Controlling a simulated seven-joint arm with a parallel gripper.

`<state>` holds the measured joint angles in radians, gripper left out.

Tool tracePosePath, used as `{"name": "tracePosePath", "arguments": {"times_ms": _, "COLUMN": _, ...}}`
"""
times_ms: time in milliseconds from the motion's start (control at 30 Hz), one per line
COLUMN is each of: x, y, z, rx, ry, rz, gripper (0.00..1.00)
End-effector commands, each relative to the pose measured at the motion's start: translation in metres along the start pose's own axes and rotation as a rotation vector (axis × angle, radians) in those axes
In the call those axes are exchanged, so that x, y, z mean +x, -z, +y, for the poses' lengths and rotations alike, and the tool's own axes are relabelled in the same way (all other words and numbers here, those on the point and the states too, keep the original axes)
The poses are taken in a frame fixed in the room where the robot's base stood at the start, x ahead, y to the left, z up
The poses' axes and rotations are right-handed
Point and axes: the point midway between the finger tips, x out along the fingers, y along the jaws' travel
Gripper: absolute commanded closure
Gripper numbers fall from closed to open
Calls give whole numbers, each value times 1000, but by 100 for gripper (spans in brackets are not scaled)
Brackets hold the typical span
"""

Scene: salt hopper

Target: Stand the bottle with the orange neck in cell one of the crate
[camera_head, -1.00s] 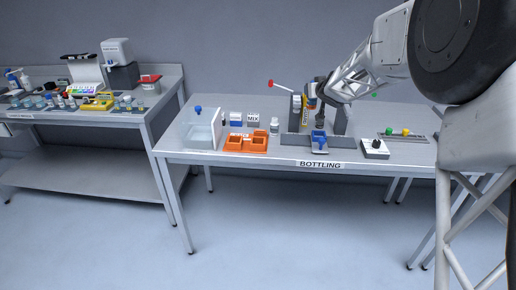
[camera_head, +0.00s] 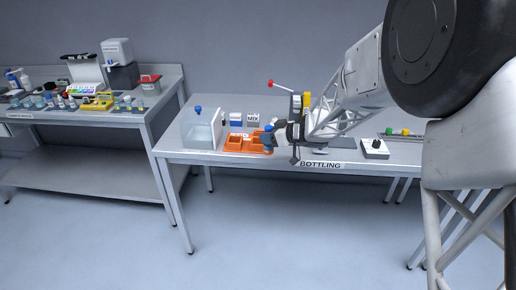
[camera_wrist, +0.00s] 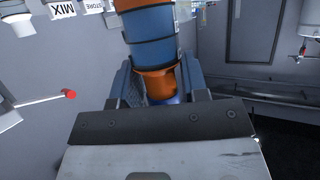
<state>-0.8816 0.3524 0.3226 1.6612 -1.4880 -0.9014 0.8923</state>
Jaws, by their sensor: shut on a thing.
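My gripper (camera_wrist: 158,88) is shut on the bottle with the orange neck (camera_wrist: 149,50) in the wrist view. The bottle has a blue body with an orange band between my fingers and more orange at the top of the frame. Its far end is cut off. In the camera_head view my gripper (camera_head: 276,138) is at the right end of the orange crate (camera_head: 232,150), above the table's front part. The crate has open cells and a label on its back side; its right part is partly hidden by my gripper. I cannot tell the bottle's tilt.
A clear box with a blue knob (camera_head: 200,133) stands left of the crate. A block labelled MIX (camera_head: 253,117) and a blue-and-white block (camera_head: 236,119) stand behind it. A red-tipped lever (camera_head: 272,84) rises behind my arm. A switch box (camera_head: 375,148) is at the right.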

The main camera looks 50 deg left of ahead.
Motion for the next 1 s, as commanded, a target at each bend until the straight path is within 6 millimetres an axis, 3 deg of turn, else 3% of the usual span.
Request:
{"name": "tracePosePath", "arguments": {"times_ms": 100, "x": 6, "y": -11, "z": -17, "rx": -18, "ry": 42, "rz": 0, "gripper": 84}}
{"name": "tracePosePath", "arguments": {"times_ms": 300, "x": 8, "y": -18, "z": -28, "rx": -29, "ry": 69, "rz": 0, "gripper": 84}}
{"name": "tracePosePath", "arguments": {"times_ms": 733, "x": 10, "y": -18, "z": -25, "rx": -29, "ry": 68, "rz": 1, "gripper": 84}}
{"name": "tracePosePath", "arguments": {"times_ms": 1000, "x": 25, "y": -14, "z": -7, "rx": -30, "ry": 68, "rz": 1, "gripper": 84}}
